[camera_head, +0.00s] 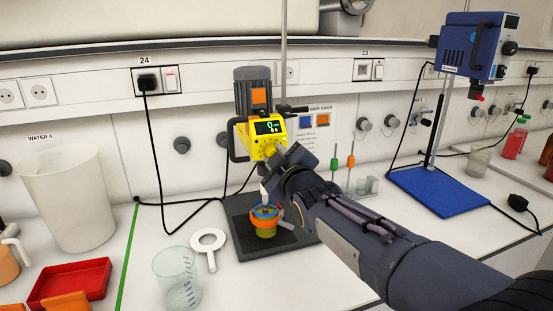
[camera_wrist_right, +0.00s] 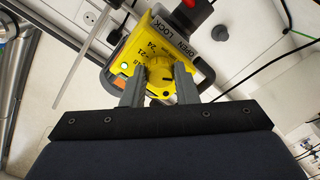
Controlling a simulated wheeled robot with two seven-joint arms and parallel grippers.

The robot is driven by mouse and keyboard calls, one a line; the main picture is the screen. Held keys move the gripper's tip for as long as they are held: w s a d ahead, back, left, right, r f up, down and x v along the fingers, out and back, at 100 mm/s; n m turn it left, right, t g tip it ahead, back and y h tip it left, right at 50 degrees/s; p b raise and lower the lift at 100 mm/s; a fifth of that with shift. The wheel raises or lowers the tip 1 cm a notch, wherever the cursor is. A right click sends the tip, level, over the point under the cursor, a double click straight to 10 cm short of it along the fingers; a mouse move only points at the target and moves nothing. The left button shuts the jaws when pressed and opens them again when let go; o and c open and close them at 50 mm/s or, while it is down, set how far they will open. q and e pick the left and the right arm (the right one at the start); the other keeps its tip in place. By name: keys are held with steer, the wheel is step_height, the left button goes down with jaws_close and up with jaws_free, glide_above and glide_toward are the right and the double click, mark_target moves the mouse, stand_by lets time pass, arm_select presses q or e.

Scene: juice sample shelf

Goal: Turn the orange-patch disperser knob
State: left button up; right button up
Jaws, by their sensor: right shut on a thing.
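The orange-patch disperser (camera_head: 265,135) has a yellow body, a green-lit display and a grey motor with an orange patch (camera_head: 259,96). It stands on a stand above a dark base plate. My right gripper (camera_wrist_right: 160,72) is shut on the knob, one finger on each side. My left gripper is not in view.
A cup in an orange holder (camera_head: 265,222) is under the disperser. A blue disperser (camera_head: 468,48) stands at right over a blue base (camera_head: 440,194).

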stand_by(0.3)
steer(key=o, duration=1)
steer(key=v, duration=0.7)
steer(key=shift+s+b, duration=0.3)
steer(key=shift+s, duration=0.1)
steer(key=shift+d, duration=0.1)
